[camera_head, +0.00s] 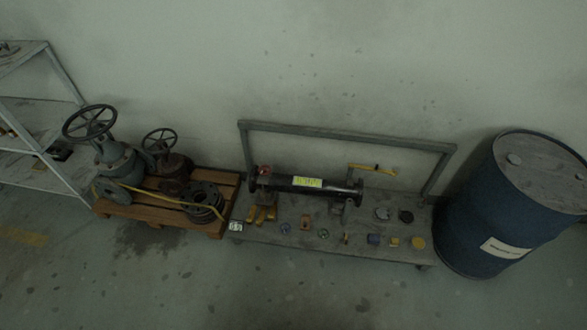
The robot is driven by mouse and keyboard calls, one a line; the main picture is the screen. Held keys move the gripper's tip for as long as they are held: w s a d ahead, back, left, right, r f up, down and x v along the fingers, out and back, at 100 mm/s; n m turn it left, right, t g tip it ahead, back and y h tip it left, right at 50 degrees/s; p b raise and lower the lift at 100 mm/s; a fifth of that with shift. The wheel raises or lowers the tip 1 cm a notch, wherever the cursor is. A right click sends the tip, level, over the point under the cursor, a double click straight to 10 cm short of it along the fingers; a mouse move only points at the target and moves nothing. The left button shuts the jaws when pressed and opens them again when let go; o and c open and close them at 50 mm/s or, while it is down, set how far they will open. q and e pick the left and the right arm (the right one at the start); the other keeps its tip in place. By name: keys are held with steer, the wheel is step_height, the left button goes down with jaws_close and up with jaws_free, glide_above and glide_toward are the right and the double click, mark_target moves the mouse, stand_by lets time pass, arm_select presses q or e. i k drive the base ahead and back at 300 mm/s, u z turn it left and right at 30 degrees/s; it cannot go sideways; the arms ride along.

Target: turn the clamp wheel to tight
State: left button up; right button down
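A black flanged pipe piece (325,189) with a yellow label lies on a low grey bench (275,230). A small red round part (264,170) sits at its left end; I cannot tell whether this is the clamp wheel. A yellow bar or handle (372,168) is behind the pipe's right end. Two valves with spoked handwheels stand at the left: a larger grey one with a dark wheel (90,121) and a smaller brown one with its wheel (160,141). Whether any wheel is loose or tight does not show. Neither of my grippers is in view.
The valves and dark flanges (203,201) sit on a wooden pallet (140,212). Several small parts lie along the bench front; a grey rail frame (345,131) rises behind. A blue drum (495,220) stands right, a metal shelf (45,165) left. The front floor is clear.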

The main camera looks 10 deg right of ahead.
mark_target(265, 171)
steer(key=u, duration=0.55)
steer(key=k, duration=0.65)
steer(key=u, duration=0.6)
steer(key=i, duration=1.15)
steer(key=z, duration=0.4)
steer(key=i, duration=1)
steer(key=z, duration=0.3)
